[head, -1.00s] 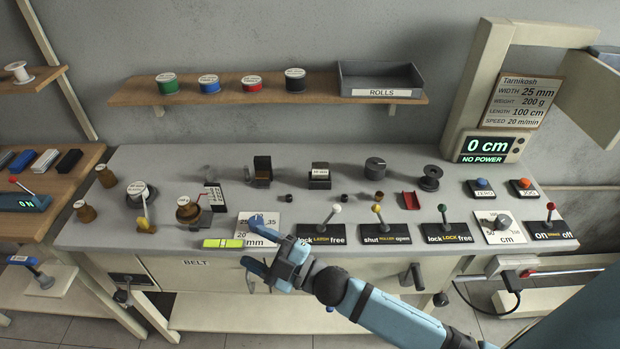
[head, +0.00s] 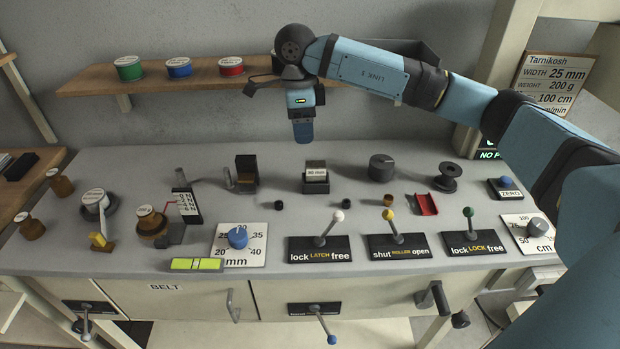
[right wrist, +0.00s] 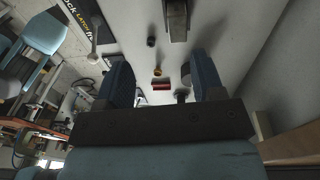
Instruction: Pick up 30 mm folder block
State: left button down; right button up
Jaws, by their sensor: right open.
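The folder block (head: 316,173) is a dark block with a white label that seems to read 30 mm. It stands upright near the middle of the grey bench. In the right wrist view a grey-brown block (right wrist: 176,22) at the top edge looks like the same one, cut off by the frame. My right gripper (head: 303,138) points down above and slightly behind or left of it, apart from it. In the right wrist view its two blue fingers (right wrist: 162,80) are spread and nothing is between them. My left gripper is not in view.
A second dark block (head: 246,170) stands to the left, a black knob (head: 382,167) and a spool (head: 447,177) to the right. Levers (head: 330,229) line the front. A red channel piece (head: 426,204) lies right of centre. The wooden shelf (head: 200,84) is behind my arm.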

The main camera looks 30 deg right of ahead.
jog(key=d+r, duration=0.1)
jog(key=d, duration=0.1)
jog(key=h, duration=0.1)
send_over(316, 163)
notch_tip(316, 163, down, 8)
jog(key=shift+d+r, duration=0.15)
jog(key=shift+r, duration=0.1)
notch_tip(316, 163, down, 6)
jog(key=shift+s+r, duration=0.1)
jog(key=shift+r, duration=0.1)
jog(key=shift+a, duration=0.2)
jog(key=c, duration=1.1)
jog(key=shift+r, duration=0.2)
